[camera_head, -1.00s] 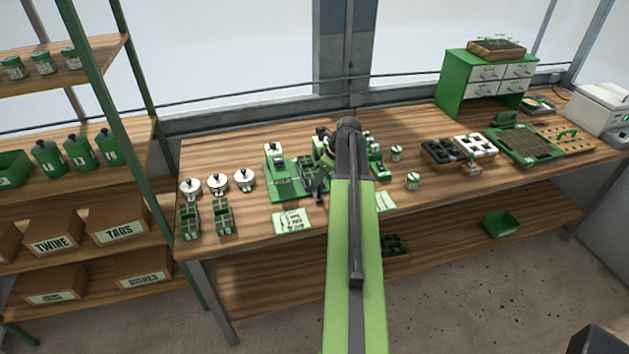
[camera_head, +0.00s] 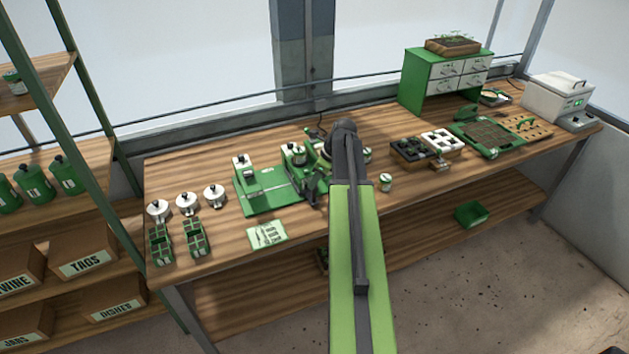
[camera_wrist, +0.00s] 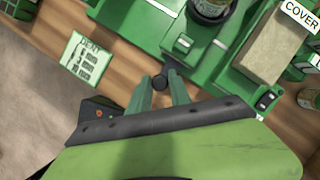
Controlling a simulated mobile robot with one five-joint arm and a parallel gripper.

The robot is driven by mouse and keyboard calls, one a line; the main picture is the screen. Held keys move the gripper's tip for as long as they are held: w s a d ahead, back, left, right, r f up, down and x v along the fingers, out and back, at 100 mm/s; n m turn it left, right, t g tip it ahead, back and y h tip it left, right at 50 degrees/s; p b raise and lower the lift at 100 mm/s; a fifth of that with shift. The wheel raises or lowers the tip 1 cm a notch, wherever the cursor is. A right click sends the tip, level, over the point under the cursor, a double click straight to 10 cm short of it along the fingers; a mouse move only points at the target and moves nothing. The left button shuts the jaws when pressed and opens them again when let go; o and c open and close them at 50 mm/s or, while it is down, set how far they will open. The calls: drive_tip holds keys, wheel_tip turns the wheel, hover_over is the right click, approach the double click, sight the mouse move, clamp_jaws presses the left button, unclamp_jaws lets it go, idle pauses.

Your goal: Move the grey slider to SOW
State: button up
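The green tray seeder (camera_head: 262,205) stands on the bench in the head view, left of my arm. My gripper (camera_head: 313,190) is low at the seeder's right front side there, small and dark. In the wrist view, the two fingers of my gripper (camera_wrist: 162,86) point at a green part of a machine. No SOW mark is readable.
A printed card (camera_head: 267,235) lies in front of the seeder; it also shows in the wrist view (camera_wrist: 87,60). A COVER label (camera_wrist: 300,15) is at the upper right there. White-lidded pots (camera_head: 187,203) and green cell trays (camera_head: 196,238) stand left on the bench.

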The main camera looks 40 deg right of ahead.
drive_tip(key=o, duration=0.4)
drive_tip(key=shift+w, duration=0.1)
drive_tip(key=shift+c, duration=0.2)
drive_tip(key=shift+a, duration=0.1)
drive_tip(key=p+v, duration=1.6)
drive_tip(key=v, duration=0.1)
drive_tip(key=shift+s, duration=0.2)
drive_tip(key=shift+r, duration=0.15)
